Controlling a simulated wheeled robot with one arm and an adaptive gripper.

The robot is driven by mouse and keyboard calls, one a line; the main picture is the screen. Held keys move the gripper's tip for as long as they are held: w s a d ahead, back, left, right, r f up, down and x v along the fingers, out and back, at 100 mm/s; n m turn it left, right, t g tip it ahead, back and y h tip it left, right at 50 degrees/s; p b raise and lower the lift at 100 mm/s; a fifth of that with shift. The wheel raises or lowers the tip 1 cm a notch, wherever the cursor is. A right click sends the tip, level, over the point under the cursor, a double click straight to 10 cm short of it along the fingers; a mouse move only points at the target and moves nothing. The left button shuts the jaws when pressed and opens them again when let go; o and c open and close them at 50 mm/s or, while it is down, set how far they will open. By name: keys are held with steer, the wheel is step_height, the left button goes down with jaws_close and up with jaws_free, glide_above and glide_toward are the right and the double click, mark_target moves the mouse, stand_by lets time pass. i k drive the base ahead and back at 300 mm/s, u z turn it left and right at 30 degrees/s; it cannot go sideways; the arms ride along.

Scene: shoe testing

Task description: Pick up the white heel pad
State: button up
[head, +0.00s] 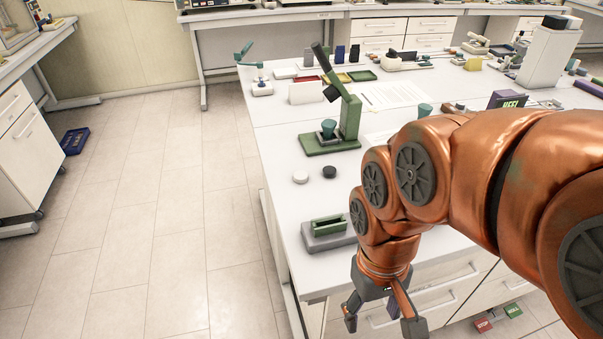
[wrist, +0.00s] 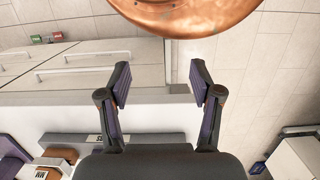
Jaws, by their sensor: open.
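The white heel pad (head: 300,177) looks like a small flat white disc. It lies flat on the white bench top (head: 283,205) near its left edge in the head view. A black disc (head: 329,171) of similar size lies just right of it, apart. My gripper (head: 382,325) hangs at the bottom of the head view, in front of the bench drawers and well away from the pad. It is open and empty; its two spread fingers also show in the wrist view (wrist: 160,80). I cannot make out the pad in the wrist view.
A green press-like stand (head: 348,120) is behind the discs. A grey block with a green open holder (head: 328,233) sits nearer the front edge. The bench top around the pad is clear. Red and green pedals (head: 483,324) are low beside the bench.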

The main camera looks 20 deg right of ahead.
mark_target(300, 176)
steer(key=u, duration=0.55)
steer(key=k, duration=1.3)
steer(key=u, duration=1.25)
steer(key=i, duration=1.1)
steer(key=u, duration=0.45)
steer(key=i, duration=1.2)
steer(key=z, duration=1.35)
steer(key=i, duration=0.85)
steer(key=z, duration=1)
